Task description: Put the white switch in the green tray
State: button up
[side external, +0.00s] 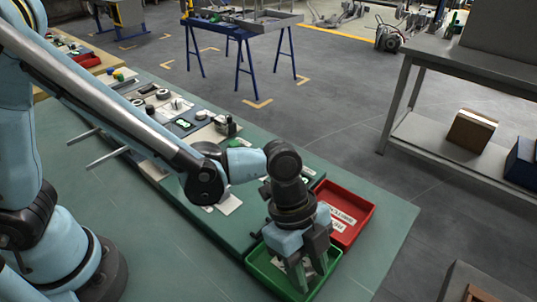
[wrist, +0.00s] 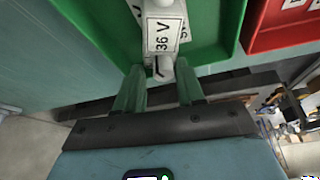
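The green tray (side external: 264,277) lies at the near end of the green table; its floor and wall also fill the top of the wrist view (wrist: 218,28). My gripper (side external: 308,268) points down into it. A white piece with a "36 V" label (wrist: 162,36), apparently the white switch, is inside the tray outline. Its near end lies between my two fingertips (wrist: 160,72). The fingers stand apart on either side of it, but I cannot tell whether both touch it. In the side view the fingers largely hide it.
A red tray (side external: 354,205) with white labels adjoins the green tray. Several small parts and devices (side external: 183,124) lie along the table further back. A grey bench (side external: 463,66) stands at right, apart from the table. The table's near right corner is clear.

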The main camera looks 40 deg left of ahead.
jog(key=shift+o, duration=0.7)
jog(key=shift+w, duration=0.15)
jog(key=shift+w+r, duration=0.1)
jog(key=s+v, duration=0.1)
jog(key=v, duration=1.1)
jog(key=w+a+n+t+y, duration=0.2)
jog(key=a+n+t, duration=0.6)
jog(key=a+n, duration=1.1)
jog(key=a+y, duration=0.2)
jog(key=a, duration=0.4)
jog(key=shift+n, duration=0.3)
